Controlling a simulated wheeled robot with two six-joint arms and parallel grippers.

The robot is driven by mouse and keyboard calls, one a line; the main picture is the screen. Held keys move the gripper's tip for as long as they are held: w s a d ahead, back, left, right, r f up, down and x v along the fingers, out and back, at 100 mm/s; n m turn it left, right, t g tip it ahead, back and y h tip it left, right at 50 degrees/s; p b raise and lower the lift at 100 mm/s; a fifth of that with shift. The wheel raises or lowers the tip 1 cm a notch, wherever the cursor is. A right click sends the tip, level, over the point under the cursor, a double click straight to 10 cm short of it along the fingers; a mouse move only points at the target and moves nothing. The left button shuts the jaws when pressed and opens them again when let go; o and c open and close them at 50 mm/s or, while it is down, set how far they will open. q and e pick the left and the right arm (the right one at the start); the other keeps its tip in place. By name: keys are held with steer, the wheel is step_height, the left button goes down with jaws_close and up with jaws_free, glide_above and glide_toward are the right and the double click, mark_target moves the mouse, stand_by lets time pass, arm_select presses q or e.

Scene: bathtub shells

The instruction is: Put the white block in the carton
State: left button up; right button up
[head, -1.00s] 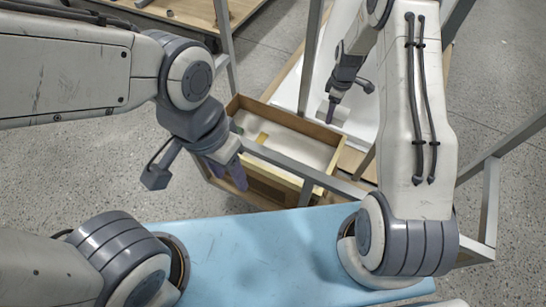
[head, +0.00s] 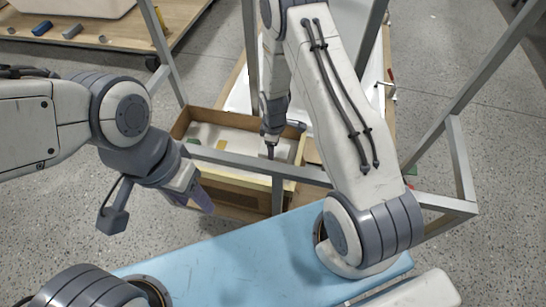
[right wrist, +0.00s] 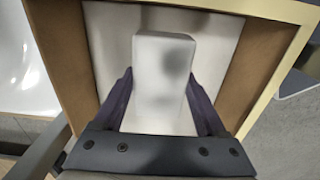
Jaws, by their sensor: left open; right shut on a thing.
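The carton (head: 240,186) is an open brown box with a pale rim, just beyond the blue platform. My right gripper (head: 270,152) points down over the carton. In the right wrist view it is shut on the white block (right wrist: 163,80), with a finger on each side. The carton's brown wall (right wrist: 68,60) and pale floor show around and behind the block. I cannot tell the block's height above the floor. In the head view the block is not clearly visible. My left gripper (head: 197,196) is open and empty, near the carton's front left corner.
Small green and yellow things lie inside the carton at the left. Grey metal frame bars (head: 260,165) cross in front of the carton and rise beside it. A blue platform (head: 240,255) lies nearest me. A wooden table (head: 120,35) with several small pieces stands at the back left.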

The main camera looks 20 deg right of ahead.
steer(key=shift+a+f+b, duration=0.1)
steer(key=shift+f+b, duration=0.45)
steer(key=shift+f, duration=1.5)
steer(key=shift+f, duration=0.1)
steer(key=o, duration=1.2)
steer(key=shift+o, duration=0.2)
step_height(320, 180, up, 11)
steer(key=p, duration=0.2)
steer(key=shift+r+p, duration=0.2)
steer(key=shift+p, duration=0.2)
steer(key=shift+r, duration=0.4)
